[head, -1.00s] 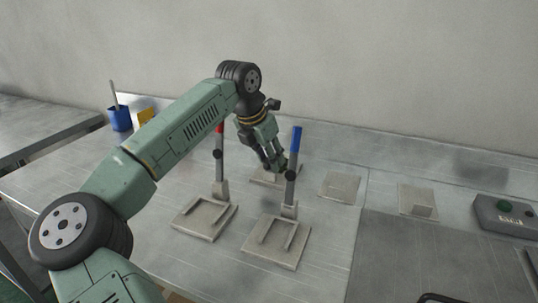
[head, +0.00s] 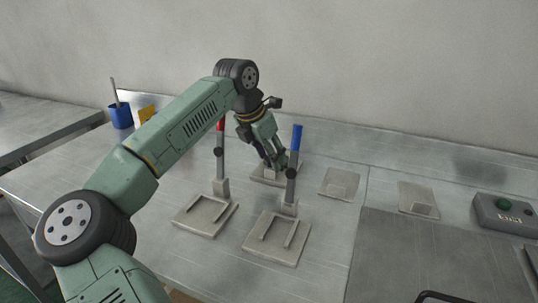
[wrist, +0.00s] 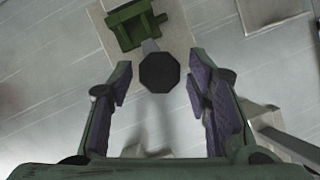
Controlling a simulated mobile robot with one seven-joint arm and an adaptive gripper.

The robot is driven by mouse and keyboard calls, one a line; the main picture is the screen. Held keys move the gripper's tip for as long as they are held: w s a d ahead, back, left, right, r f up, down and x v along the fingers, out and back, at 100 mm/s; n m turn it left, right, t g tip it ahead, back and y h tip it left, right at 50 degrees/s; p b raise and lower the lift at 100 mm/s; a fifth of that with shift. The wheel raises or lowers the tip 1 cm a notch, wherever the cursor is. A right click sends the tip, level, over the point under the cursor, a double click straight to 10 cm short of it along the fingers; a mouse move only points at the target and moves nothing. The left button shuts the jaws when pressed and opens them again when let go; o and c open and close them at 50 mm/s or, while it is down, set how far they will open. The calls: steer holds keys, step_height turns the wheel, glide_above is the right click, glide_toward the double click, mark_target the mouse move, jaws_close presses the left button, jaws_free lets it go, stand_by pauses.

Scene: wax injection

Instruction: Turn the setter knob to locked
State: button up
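In the wrist view a dark eight-sided knob (wrist: 159,72) lies centred between my gripper's two fingers, with gaps on both sides. It appears to be the setter knob; a short grey stem runs from it to a green block (wrist: 128,25). I see no lock marking. My gripper (wrist: 160,85) is open, with purple-grey finger pads, and nothing is held. In the head view my gripper (head: 275,163) points down over the back plate (head: 262,177), just behind the blue-handled lever (head: 297,139). The knob cannot be made out there, probably hidden by the fingers and lever.
A red-tipped lever (head: 219,165) stands left of my gripper. A blue cup (head: 121,117) stands at the left. The wall is close behind.

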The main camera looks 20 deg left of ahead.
steer(key=shift+o, duration=0.6)
steer(key=shift+r, duration=0.1)
steer(key=v, duration=1.2)
steer(key=shift+a, duration=0.1)
